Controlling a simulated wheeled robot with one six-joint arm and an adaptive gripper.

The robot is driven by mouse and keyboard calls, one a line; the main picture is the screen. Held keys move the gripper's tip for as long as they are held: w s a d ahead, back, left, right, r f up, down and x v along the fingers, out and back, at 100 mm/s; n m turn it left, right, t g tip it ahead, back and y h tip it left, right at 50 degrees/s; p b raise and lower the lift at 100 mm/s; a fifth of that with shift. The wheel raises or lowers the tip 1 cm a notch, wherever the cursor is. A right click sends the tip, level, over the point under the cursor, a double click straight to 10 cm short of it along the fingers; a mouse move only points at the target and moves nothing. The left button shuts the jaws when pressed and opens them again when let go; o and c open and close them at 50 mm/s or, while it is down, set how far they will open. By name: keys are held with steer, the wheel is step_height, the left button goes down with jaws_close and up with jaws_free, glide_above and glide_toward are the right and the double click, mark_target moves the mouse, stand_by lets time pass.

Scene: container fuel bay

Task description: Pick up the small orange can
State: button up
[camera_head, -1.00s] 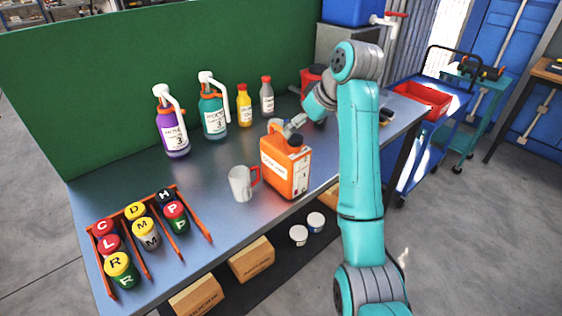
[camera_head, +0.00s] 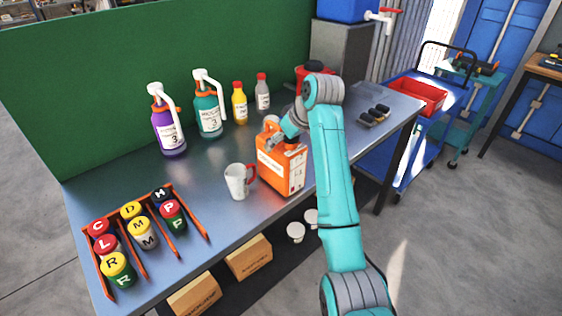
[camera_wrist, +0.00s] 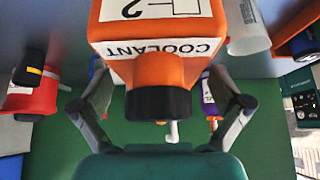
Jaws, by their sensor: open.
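The small orange can (camera_head: 283,172) stands upright on the blue-grey workbench, with a white label on its side. In the wrist view the can (camera_wrist: 150,70) appears upside down, its black cap toward me and the word COOLANT on its label. My gripper (camera_head: 274,140) is at the top of the can in the head view, hiding part of its cap and handle. In the wrist view my gripper's open fingers (camera_wrist: 155,80) stand on either side of the can's neck and cap, with visible gaps. I cannot tell how deep the fingertips reach.
A white mug with a red handle (camera_head: 237,182) stands close left of the can. Spray bottles (camera_head: 168,128) and (camera_head: 208,112), and a yellow bottle (camera_head: 239,105), stand behind. A red can (camera_wrist: 38,95) shows at left in the wrist view. A divided rack (camera_head: 197,225) holds lettered jars.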

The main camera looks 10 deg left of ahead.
steer(key=shift+f, duration=0.15)
steer(key=c, duration=1.5)
steer(key=shift+c, duration=0.3)
steer(key=shift+w, duration=0.1)
